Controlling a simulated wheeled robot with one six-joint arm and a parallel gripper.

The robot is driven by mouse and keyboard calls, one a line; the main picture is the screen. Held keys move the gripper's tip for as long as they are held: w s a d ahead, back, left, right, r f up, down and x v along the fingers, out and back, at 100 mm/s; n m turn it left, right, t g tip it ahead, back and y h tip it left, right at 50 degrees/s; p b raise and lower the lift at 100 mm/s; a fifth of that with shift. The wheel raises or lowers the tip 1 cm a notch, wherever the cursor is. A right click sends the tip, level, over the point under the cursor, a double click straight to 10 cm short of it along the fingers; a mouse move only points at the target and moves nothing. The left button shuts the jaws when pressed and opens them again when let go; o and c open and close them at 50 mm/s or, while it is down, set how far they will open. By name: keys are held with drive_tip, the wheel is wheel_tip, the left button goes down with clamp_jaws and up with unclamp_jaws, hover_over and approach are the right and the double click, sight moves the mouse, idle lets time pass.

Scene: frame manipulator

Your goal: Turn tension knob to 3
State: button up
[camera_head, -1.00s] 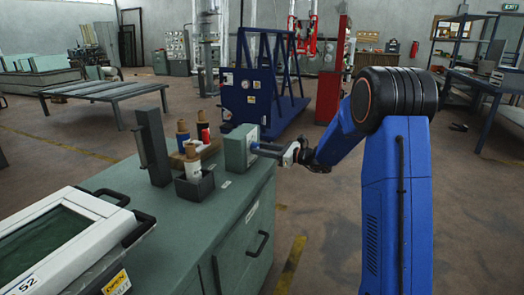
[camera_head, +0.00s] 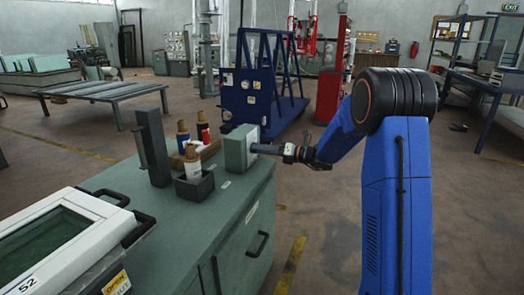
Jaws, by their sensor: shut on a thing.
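A grey-green box (camera_head: 236,150) stands at the right edge of the green cabinet top, its light front plate facing right. My gripper (camera_head: 258,149) reaches in from the right, with its fingertips at the box's front plate. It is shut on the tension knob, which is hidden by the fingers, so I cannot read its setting. My blue arm bends down from the black joint at the right to the gripper.
A white-framed window unit (camera_head: 60,240) lies at the front left. The cabinet (camera_head: 185,225) has a handle on its right side. Floor to the right is open.

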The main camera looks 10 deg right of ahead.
drive_tip(key=shift+d+m, duration=0.1)
drive_tip(key=shift+m, duration=0.2)
drive_tip(key=o, duration=1.1)
drive_tip(key=shift+c, duration=0.2)
drive_tip(key=shift+d, duration=0.1)
drive_tip(key=f+v, duration=0.1)
drive_tip(key=v, duration=1.6)
drive_tip(key=shift+r, duration=0.35)
drive_tip(key=shift+d, duration=0.15)
drive_tip(key=shift+s, duration=0.1)
